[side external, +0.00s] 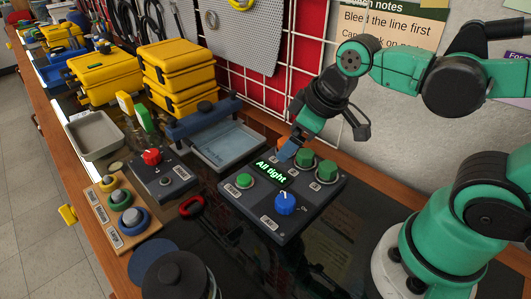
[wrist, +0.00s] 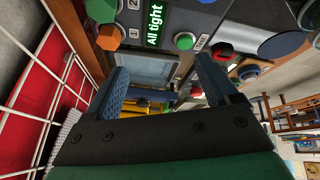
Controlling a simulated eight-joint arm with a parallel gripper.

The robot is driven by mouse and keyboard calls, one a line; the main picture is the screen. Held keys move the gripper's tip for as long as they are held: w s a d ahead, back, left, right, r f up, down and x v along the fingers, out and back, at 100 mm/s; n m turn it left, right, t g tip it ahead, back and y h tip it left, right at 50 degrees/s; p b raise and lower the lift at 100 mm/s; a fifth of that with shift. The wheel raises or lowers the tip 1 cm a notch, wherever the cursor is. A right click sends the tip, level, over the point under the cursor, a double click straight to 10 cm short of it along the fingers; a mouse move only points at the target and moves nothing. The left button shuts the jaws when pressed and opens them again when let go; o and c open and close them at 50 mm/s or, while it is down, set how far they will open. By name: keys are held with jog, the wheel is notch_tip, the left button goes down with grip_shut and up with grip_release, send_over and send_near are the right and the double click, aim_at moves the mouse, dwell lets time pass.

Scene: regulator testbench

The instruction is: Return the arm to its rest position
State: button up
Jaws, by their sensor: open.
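My gripper (side external: 288,150) hangs at the end of my green and black arm, above the back edge of the dark grey test panel (side external: 309,202). Its blue fingertip is close to the panel's display (side external: 271,173), which reads "All tight" in green; I cannot tell if they touch. In the wrist view my gripper (wrist: 162,68) has its two blue fingers spread apart with nothing between them. The display (wrist: 154,25) also shows there. The panel carries a blue knob (side external: 285,203), a green button (side external: 244,181) and green hexagonal knobs (side external: 327,171).
A blue-grey tray (side external: 230,147) and a red-knobbed box (side external: 160,175) stand left of the panel. A wooden ring stand (side external: 122,215) and a dark lidded pot (side external: 176,278) are nearer the front. A white wire grid (side external: 308,50) rises behind.

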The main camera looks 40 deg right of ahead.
jog(key=d+m, duration=0.1)
jog(key=m, duration=0.1)
jog(key=r+m+t, duration=0.1)
jog(key=shift+w+d+r+m+t, duration=0.15)
jog(key=shift+d+m+t, duration=0.15)
jog(key=shift+d+m, duration=0.1)
dwell(0.5)
